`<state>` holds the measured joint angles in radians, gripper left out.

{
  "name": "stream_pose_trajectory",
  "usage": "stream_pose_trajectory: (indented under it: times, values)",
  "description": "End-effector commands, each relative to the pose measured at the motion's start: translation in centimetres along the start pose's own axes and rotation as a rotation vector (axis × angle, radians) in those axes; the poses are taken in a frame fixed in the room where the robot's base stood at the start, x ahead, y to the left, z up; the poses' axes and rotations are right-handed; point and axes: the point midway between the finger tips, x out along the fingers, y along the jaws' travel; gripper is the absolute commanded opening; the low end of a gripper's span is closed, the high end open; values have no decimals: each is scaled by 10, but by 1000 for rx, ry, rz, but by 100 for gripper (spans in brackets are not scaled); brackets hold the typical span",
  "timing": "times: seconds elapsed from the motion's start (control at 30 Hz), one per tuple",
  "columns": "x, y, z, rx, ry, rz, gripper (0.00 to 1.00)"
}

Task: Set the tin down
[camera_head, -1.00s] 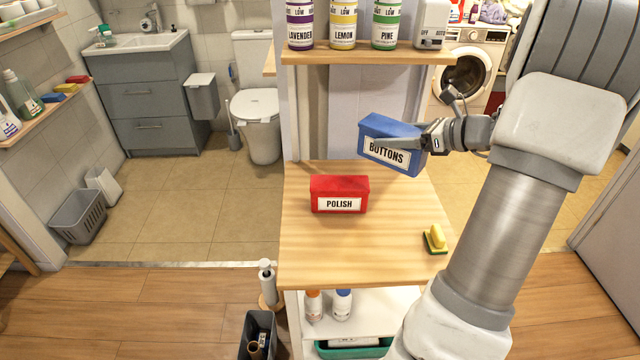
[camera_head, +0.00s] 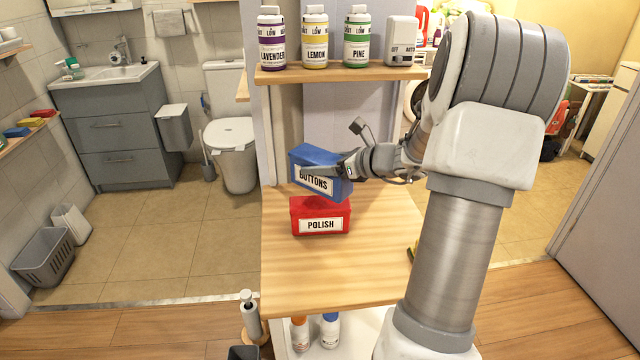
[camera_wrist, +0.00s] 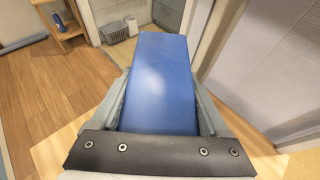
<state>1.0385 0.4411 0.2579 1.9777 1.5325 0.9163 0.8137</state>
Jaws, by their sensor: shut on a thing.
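The blue tin (camera_head: 318,160) is labelled BUTTONS and is tilted in the head view. My gripper (camera_head: 346,168) is shut on it, with part of a finger across its label side. In the wrist view the blue tin (camera_wrist: 163,85) fills the space between the two fingers of my gripper (camera_wrist: 163,110). The red POLISH tin (camera_head: 320,216) stands on the wooden counter (camera_head: 340,270). The blue tin is right above and behind the red tin and overlaps its top edge in the picture. I cannot tell whether they touch.
A shelf (camera_head: 340,75) above the counter's back holds LAVENDER (camera_head: 271,40), LEMON (camera_head: 314,38) and PINE (camera_head: 357,38) bottles and a white box (camera_head: 402,42). A yellow-green sponge (camera_head: 413,252) is mostly behind my arm. The counter's front is clear.

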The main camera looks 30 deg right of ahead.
Motion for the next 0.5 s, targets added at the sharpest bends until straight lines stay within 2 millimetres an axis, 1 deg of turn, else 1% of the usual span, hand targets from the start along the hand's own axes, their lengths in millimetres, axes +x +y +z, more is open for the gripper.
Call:
stream_pose_trajectory:
  times: [0.07, 0.17, 0.3, 0.37, 0.5]
  values:
    - [4, 2, -2, -1, 1, 0, 18]
    - [8, 2, -10, 1, 1, 0, 18]
    - [16, 2, -30, 4, 0, 1, 18]
    - [19, 2, -37, 1, 0, 1, 18]
    - [19, 2, -37, -1, 0, 0, 18]
